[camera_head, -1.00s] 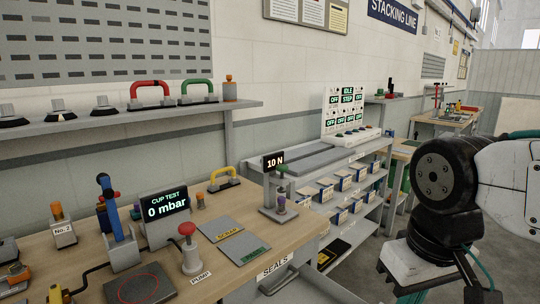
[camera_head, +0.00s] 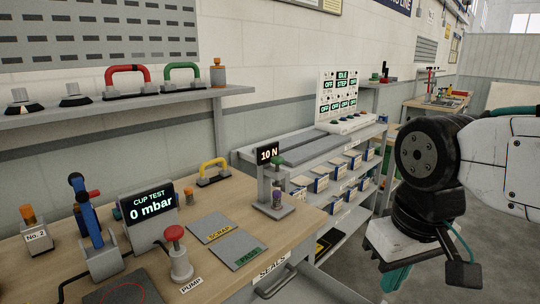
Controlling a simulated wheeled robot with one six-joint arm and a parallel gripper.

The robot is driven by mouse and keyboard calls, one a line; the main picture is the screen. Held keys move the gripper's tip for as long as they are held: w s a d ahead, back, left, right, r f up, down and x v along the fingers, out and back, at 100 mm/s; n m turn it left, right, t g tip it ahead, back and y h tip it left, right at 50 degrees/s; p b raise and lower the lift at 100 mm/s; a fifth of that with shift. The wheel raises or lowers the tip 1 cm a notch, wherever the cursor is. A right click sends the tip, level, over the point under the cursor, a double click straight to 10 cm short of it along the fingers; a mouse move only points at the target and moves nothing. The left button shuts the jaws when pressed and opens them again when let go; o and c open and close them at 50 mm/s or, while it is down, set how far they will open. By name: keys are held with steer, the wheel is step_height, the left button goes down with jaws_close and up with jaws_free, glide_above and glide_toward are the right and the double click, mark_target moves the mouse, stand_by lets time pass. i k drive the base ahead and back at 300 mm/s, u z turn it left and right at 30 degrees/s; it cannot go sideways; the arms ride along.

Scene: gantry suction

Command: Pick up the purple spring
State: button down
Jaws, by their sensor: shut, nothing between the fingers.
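A small purple piece (camera_head: 277,197), which looks like the purple spring, is in the small grey stand with the "10 N" display (camera_head: 268,153), near the right end of the wooden bench. A green-topped plunger is above it; its coils are too small to make out. My gripper (camera_head: 396,279) hangs at the lower right beneath my wrist, with teal fingers pointing down. It is shut and empty, well to the right of the stand and apart from it.
The wooden bench (camera_head: 225,200) holds a red-topped pump (camera_head: 179,255), a "CUP TEST" display (camera_head: 150,205), grey SCRAP and PASS plates and a yellow handle (camera_head: 213,172). A shelf rack (camera_head: 350,195) with several small boxes stands behind. Grey floor is open at right.

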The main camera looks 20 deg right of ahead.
mark_target(276, 194)
steer(key=k, duration=0.5)
steer(key=u, duration=1.9)
steer(key=i, duration=1.05)
steer(key=z, duration=2.75)
steer(key=i, duration=0.5)
